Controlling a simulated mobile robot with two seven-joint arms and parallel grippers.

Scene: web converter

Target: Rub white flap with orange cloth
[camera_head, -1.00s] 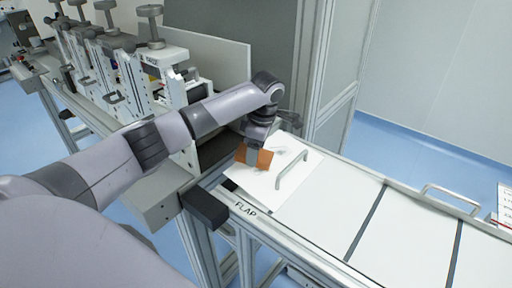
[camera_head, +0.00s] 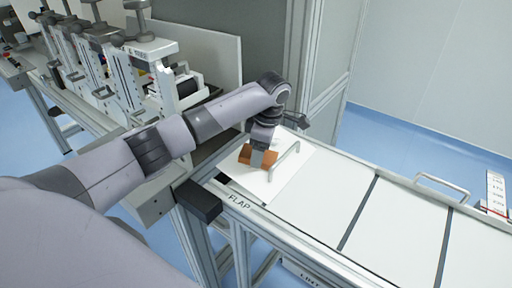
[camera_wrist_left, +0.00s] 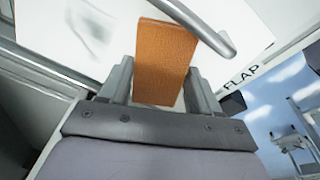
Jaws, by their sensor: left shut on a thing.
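The white flap (camera_head: 285,183) is a flat white panel with a grey bar handle (camera_head: 284,160), beside the printed word FLAP. The orange cloth (camera_head: 245,155) is at the flap's left part, left of the handle. My left gripper (camera_head: 258,160) is shut on the cloth, pointing down at the flap. In the left wrist view the cloth (camera_wrist_left: 165,60) stands out between the two fingers (camera_wrist_left: 158,88), in front of the white flap (camera_wrist_left: 90,25). A faint grey smudge (camera_wrist_left: 92,30) shows on the flap there. I cannot tell whether the cloth touches the flap. My right gripper is not in view.
White table panels (camera_head: 400,225) run to the right, with another handle (camera_head: 442,187). A dark block (camera_head: 198,201) sits at the flap's near left corner. Machine units with knobs (camera_head: 150,70) stand at the left. A grey framed post (camera_head: 325,75) rises behind the flap.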

